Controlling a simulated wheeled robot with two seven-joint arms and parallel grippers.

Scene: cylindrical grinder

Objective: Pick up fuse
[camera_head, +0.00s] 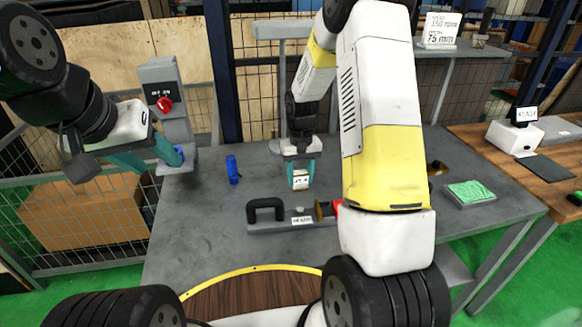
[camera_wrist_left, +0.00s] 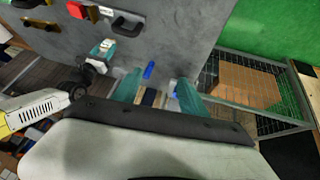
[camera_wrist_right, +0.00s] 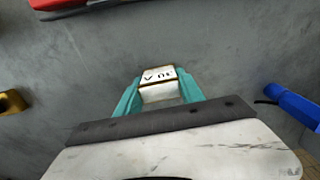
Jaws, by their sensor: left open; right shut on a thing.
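The fuse (camera_head: 300,181) is a small white block with gold-brown edges and dark lettering. My right gripper (camera_head: 301,172) is shut on it, with teal fingers on either side, over the grey table. In the right wrist view the fuse (camera_wrist_right: 158,77) sits between both fingertips. I cannot tell whether it touches the table. My left gripper (camera_head: 148,157) is open and empty at the table's left side, near the switch stand. Its teal fingers also show wide apart in the left wrist view (camera_wrist_left: 152,88).
A blue cylinder (camera_head: 232,169) stands left of the fuse. A grey bar with a black handle (camera_head: 265,206) and a red part (camera_head: 336,207) lies in front of it. A switch box with red button (camera_head: 164,104) stands at left. A green pad (camera_head: 470,193) lies at right.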

